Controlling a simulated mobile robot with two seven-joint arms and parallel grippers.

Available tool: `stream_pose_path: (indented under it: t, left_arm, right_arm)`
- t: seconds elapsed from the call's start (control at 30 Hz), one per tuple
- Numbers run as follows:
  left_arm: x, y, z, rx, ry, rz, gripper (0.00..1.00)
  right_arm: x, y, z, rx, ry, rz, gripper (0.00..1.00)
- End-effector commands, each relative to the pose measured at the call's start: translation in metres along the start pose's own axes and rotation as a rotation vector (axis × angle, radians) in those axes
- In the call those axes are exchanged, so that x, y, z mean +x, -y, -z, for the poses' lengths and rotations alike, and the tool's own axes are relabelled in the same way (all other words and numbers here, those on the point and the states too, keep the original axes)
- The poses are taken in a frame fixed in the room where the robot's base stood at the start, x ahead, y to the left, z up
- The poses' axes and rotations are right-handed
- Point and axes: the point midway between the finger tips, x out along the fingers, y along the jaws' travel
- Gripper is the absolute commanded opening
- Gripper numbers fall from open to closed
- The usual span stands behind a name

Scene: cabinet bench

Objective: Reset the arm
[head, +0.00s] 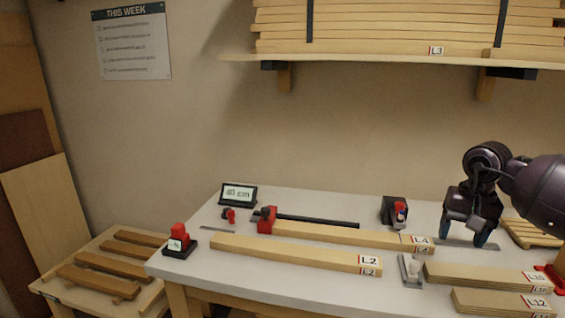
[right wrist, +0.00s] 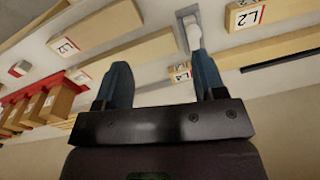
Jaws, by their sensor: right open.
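My right gripper (head: 468,236) hangs over the back right part of the bench, fingers pointing down, just right of the end of the board marked L4 (head: 345,235). In the right wrist view its two blue-grey fingers (right wrist: 160,85) are spread apart with nothing between them. My right arm comes in from the right edge of the head view. My left gripper and arm do not show in either view.
The grey bench (head: 215,275) bears board L2 (head: 290,251), boards L10 (head: 480,275) and L12 (head: 495,301), a display reading 40 cm (head: 238,195) and a red-and-black clamp (head: 266,220). A shelf of boards (head: 390,58) hangs above. A low rack (head: 100,270) stands left.

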Motion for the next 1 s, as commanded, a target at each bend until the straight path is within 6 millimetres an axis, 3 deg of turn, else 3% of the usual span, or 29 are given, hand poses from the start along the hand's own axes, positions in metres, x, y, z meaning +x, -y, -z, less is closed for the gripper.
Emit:
stream_pose_path:
  t: [0.23, 0.47, 0.6, 0.7, 0.87, 1.0]
  left_arm:
    - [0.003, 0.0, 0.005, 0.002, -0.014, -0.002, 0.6]
    - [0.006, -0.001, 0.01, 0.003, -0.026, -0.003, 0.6]
    - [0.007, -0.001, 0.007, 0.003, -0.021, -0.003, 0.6]
    - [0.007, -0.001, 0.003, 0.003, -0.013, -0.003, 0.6]
    - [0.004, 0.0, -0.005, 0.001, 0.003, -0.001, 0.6]
    - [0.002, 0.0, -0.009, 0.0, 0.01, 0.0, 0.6]
  right_arm:
    - [-0.008, 0.052, 0.001, 0.352, 0.027, 0.306, 0.64]
    - [-0.052, 0.134, -0.019, 0.743, 0.305, 0.728, 0.64]
    - [-0.071, 0.177, -0.04, 1.006, 0.649, 0.924, 0.64]
    - [-0.078, 0.198, -0.052, 1.207, 0.956, 1.007, 0.64]
    - [-0.075, 0.212, -0.063, 1.553, 1.531, 1.02, 0.64]
    - [-0.051, 0.205, -0.062, 1.853, 2.072, 0.907, 0.64]
